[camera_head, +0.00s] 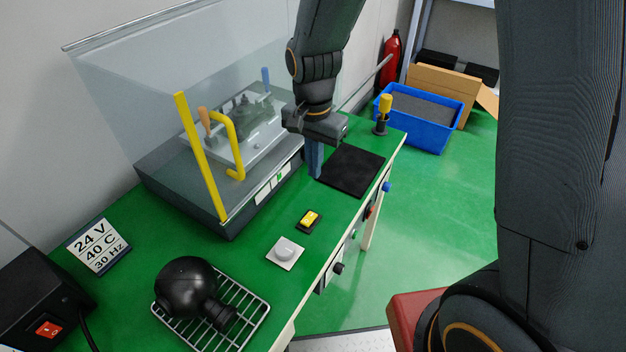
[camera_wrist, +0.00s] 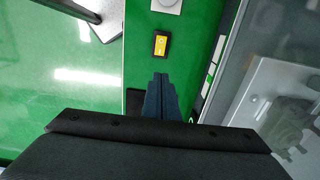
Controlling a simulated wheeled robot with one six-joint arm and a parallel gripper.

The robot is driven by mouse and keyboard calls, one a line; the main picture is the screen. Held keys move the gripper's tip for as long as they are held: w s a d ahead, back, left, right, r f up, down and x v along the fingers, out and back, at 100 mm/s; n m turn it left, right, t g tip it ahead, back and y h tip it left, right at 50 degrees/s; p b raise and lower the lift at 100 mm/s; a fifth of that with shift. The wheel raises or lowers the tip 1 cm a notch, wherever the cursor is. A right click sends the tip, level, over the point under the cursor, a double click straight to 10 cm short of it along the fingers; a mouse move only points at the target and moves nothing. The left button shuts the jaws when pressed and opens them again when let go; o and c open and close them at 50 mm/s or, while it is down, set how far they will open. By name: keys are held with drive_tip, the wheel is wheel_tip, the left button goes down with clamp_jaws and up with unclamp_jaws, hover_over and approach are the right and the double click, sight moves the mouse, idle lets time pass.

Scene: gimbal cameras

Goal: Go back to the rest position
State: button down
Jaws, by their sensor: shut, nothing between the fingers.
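My gripper (camera_head: 315,172) hangs from my dark arm over the green table (camera_head: 150,215), fingers pointing down. It is near the left edge of a black mat (camera_head: 352,171) and in front of the clear-covered machine. Its fingers are together and hold nothing. In the wrist view the shut fingers (camera_wrist: 160,78) point toward a yellow switch (camera_wrist: 161,44). The same switch shows in the head view (camera_head: 309,219). I cannot tell how high the fingertips are above the table.
The machine has a clear cover (camera_head: 150,90) and a yellow handle (camera_head: 200,155). A black ball-shaped object (camera_head: 185,287) sits on a wire rack (camera_head: 250,312). A white knob plate (camera_head: 286,253), a sign (camera_head: 98,246) and a yellow-topped tool (camera_head: 384,105) stand on the table. A blue bin (camera_head: 425,137) is on the floor.

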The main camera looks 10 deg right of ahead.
drive_tip(key=shift+w+r, duration=0.1)
drive_tip(key=shift+r, duration=0.6)
